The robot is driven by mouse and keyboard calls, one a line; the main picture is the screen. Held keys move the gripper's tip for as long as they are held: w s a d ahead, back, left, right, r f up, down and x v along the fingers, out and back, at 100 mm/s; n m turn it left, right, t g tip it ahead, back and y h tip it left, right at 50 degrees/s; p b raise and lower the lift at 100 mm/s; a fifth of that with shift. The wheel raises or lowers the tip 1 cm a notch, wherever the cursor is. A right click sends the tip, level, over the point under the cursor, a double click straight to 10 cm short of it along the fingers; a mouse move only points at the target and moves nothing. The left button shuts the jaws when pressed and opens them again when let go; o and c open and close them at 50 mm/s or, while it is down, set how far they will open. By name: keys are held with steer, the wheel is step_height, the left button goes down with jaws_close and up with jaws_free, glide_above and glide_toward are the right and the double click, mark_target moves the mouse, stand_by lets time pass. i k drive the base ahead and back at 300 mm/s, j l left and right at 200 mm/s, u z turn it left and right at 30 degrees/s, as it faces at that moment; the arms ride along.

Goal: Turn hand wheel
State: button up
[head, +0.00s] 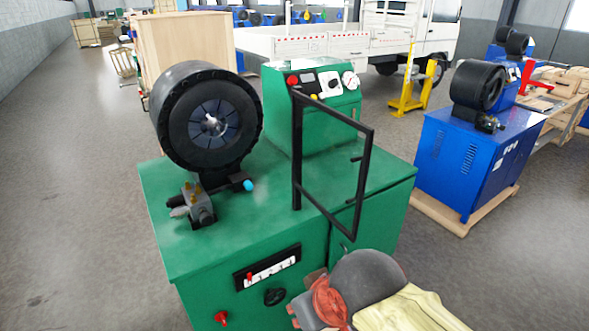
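A small black hand wheel (275,297) sits on the front face of the green crimping machine (225,230), below a black-framed panel. My gripper (304,312) is at the bottom of the head view, a little to the right of the hand wheel, with a gap showing between them in the picture. My arm, with grey, red and pale yellow parts, covers some of the machine's lower right front. The fingers are small and partly hidden, so I cannot tell whether they are open or shut.
A black open frame (297,150) stands on the machine top, near the round black crimping head (207,118). A red knob (221,318) is low on the front. A blue machine (470,160) stands to the right on a pallet. The floor (80,200) to the left is clear.

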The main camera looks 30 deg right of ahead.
mark_target(274, 293)
steer(key=l+u, duration=1)
steer(key=l, duration=0.15)
steer(key=k+l, duration=0.1)
steer(key=l, duration=0.25)
steer(key=k+l+u, duration=0.1)
steer(key=l, duration=0.3)
steer(key=k+l, duration=0.15)
steer(key=l, duration=0.2)
steer(key=k+l, duration=0.1)
steer(key=l, duration=0.25)
steer(key=k, duration=0.2)
steer(key=u, duration=0.05)
